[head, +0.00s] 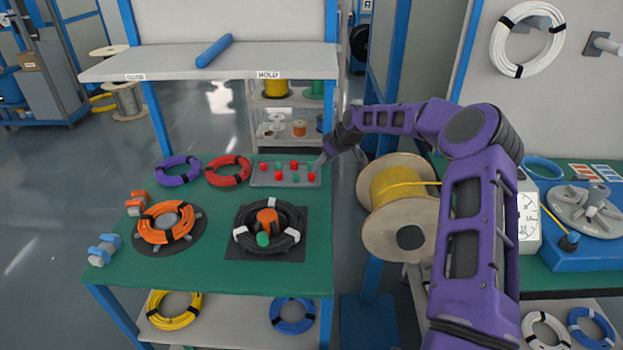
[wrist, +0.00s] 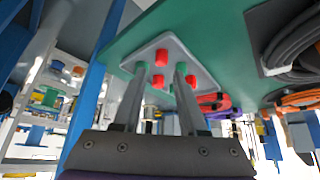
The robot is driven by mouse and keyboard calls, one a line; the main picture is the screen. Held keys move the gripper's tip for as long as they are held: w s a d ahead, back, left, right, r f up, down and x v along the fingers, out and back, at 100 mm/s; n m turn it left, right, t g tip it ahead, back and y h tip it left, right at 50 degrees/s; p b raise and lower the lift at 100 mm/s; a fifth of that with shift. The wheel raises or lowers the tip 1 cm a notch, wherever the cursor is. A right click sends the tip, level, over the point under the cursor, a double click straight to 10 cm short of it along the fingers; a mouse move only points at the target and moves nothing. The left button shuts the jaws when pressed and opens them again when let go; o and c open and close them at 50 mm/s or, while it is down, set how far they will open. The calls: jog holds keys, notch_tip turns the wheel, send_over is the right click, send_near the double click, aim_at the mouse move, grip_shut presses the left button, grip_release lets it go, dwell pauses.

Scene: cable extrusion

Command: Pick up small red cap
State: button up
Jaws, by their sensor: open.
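Several small red caps stand on a small grey tray (head: 256,182) at the right back of the green table; one red cap (head: 311,177) is near the tray's right end. Small green caps (head: 295,178) stand among them. My gripper (head: 321,161) is at the tray's right end, small and partly unclear in the head view. In the wrist view its two fingers (wrist: 161,69) are apart, with nothing held. A red cap (wrist: 162,56) shows between and just past the fingertips, and another red cap (wrist: 158,82) shows between the fingers. Whether the fingertips touch the tray cannot be told.
Red (head: 228,170) and purple (head: 177,171) cable coils lie left of the tray. A black coil (head: 267,228) with an orange and green centre lies in front. A shelf (head: 215,62) spans above the table's back. A yellow spool (head: 398,208) stands right of the table.

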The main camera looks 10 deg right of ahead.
jog(key=shift+b+x, duration=0.35)
jog(key=shift+x, duration=2.8)
jog(key=shift+a+r, duration=0.1)
jog(key=shift+a, duration=0.05)
jog(key=shift+c, duration=0.2)
grip_shut()
